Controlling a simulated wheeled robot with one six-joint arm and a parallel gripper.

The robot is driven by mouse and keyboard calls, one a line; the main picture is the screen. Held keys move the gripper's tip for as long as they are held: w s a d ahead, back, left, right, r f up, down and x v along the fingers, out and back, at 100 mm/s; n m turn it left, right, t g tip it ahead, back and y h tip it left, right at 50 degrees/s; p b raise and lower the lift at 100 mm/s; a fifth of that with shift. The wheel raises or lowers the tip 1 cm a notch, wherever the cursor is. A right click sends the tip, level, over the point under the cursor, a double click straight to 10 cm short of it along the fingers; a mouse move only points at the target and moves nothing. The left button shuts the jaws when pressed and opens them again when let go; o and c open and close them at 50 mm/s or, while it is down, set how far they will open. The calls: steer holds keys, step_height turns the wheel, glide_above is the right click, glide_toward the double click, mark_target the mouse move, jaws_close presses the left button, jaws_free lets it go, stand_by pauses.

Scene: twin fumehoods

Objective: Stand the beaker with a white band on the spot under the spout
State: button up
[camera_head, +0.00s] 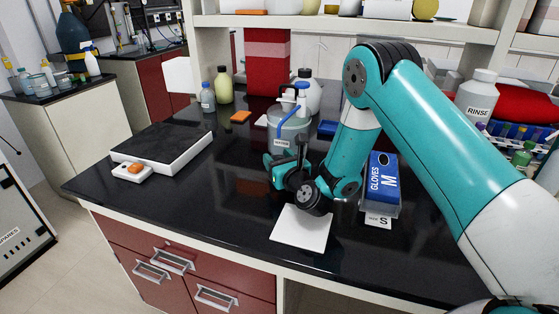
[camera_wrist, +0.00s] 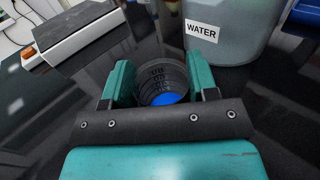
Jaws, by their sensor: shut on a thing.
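My gripper (camera_wrist: 161,76) is shut on a dark see-through beaker (camera_wrist: 158,66) with graduation marks, held between the two teal fingers. In the head view my gripper (camera_head: 287,168) is low over the black bench, in front of the water container. The beaker is mostly hidden there by the gripper, and I cannot make out its white band. A blue patch (camera_wrist: 165,98) shows inside or through the beaker; I cannot tell which. The grey translucent container labelled WATER (camera_wrist: 228,30) stands just beyond, right of the beaker in the wrist view.
A white sheet (camera_head: 302,229) lies in front of my gripper near the bench edge. A glove box (camera_head: 382,182) stands close on the right. A hotplate or balance with a dark top (camera_head: 163,143) is on the left. The bench between it and my gripper is clear.

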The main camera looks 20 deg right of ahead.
steer(key=shift+f, duration=0.15)
steer(key=o, duration=1)
steer(key=shift+d, duration=0.1)
